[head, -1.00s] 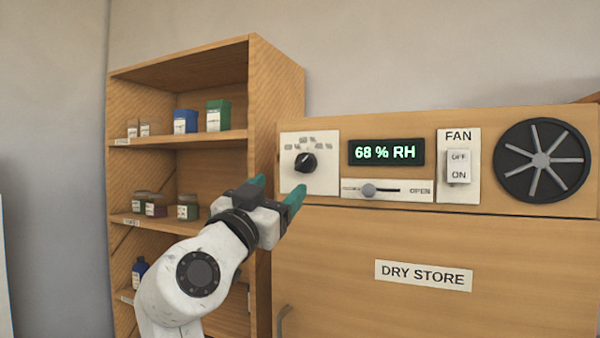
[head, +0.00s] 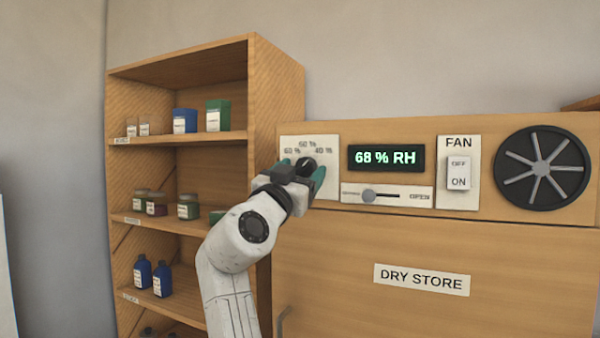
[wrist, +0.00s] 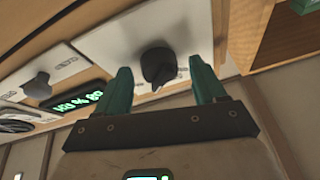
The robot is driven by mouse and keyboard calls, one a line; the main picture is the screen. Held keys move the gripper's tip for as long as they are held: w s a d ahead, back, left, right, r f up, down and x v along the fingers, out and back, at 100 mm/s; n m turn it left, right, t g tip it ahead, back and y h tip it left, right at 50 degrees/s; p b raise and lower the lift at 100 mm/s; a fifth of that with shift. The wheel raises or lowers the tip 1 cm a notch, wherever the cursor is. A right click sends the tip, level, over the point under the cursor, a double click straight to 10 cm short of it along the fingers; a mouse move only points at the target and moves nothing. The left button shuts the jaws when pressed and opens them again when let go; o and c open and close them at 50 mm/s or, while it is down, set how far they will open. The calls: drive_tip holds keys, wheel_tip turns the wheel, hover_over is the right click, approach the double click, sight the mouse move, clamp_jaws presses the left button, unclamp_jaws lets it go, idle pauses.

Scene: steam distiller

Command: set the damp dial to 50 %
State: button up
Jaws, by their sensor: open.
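The damp dial is a black knob (head: 305,165) on a white plate (head: 328,150) at the cabinet's upper left, with several small % marks around it. The marks are blurred. In the wrist view the knob (wrist: 158,67) shows beyond the fingertips, between them. My gripper (head: 301,172) is open, with its teal fingers one on each side of the knob in the picture. In the wrist view the gripper (wrist: 160,80) shows no clear contact with the knob. The display (head: 386,157) reads 68 % RH. The exact pointing of the knob is hard to tell.
Right of the plate are a slider (head: 369,196) with an OPEN end, a FAN switch (head: 459,174) and a round vent (head: 542,167). Below is the DRY STORE door (head: 500,270). An open wooden shelf (head: 255,95) with jars and bottles stands close on the left.

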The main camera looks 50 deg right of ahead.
drive_tip(key=shift+c, duration=0.4)
drive_tip(key=c, duration=1)
drive_tip(key=shift+n, duration=0.4)
drive_tip(key=n+t+p, duration=0.1)
drive_tip(key=n, duration=0.1)
drive_tip(key=n+t+y+p, duration=0.1)
drive_tip(key=n+p, duration=0.1)
drive_tip(key=n+t+y+p, duration=0.1)
drive_tip(key=n+p, duration=0.1)
drive_tip(key=n, duration=0.1)
drive_tip(key=shift+s+r, duration=0.2)
drive_tip(key=shift+r, duration=0.15)
drive_tip(key=n+t+y+p, duration=0.1)
drive_tip(key=n+p, duration=0.2)
drive_tip(key=shift+n+t+y+p, duration=0.3)
drive_tip(key=shift+n+p, duration=0.4)
drive_tip(key=shift+p, duration=0.1)
drive_tip(key=shift+f+n, duration=0.15)
drive_tip(key=shift+n, duration=0.15)
